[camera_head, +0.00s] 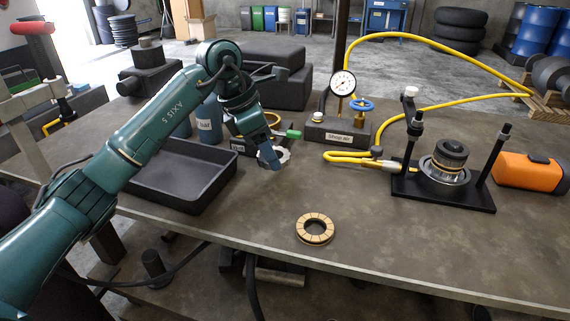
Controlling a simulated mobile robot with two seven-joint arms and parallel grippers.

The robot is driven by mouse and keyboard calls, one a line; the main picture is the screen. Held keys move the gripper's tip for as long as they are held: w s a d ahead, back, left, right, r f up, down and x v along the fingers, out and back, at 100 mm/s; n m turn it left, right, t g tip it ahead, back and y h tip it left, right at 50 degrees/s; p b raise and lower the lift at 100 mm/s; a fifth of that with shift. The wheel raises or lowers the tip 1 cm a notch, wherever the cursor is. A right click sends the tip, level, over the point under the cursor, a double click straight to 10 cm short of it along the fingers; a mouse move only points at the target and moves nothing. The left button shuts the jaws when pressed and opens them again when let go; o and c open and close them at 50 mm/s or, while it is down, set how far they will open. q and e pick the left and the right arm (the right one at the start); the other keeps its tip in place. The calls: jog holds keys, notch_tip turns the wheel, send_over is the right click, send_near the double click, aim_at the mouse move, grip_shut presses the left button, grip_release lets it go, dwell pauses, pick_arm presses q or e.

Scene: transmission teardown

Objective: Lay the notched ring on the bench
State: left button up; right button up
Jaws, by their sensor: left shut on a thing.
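My left gripper (273,158) comes in from the left and is shut on a small pale grey notched ring (285,153). The gripper hides part of this ring, which is held just above or at the bench near the tray's right side; I cannot tell if it touches the bench (400,240). A tan ring with dark segment lines (303,228) lies flat on the bench, nearer the front edge and apart from the gripper. My right gripper is not in view.
A black open tray (185,204) sits left of the gripper. Behind are the shop air block (335,136) with its gauge (343,84) and a yellow hose (345,157). A black fixture (445,193) holding a metal drum assembly and an orange case (527,174) stand right. Front centre-right bench is clear.

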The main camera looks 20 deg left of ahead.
aim_at(276, 187)
pick_arm(q)
notch_tip(276, 187, down, 6)
jog(key=shift+f+p, duration=0.15)
jog(key=shift+p, duration=0.15)
jog(key=shift+f, duration=0.25)
jog(key=shift+f, duration=0.1)
jog(key=o, duration=1.1)
jog(key=shift+o, duration=0.2)
jog(key=v, duration=1.2)
jog(key=shift+b, duration=0.4)
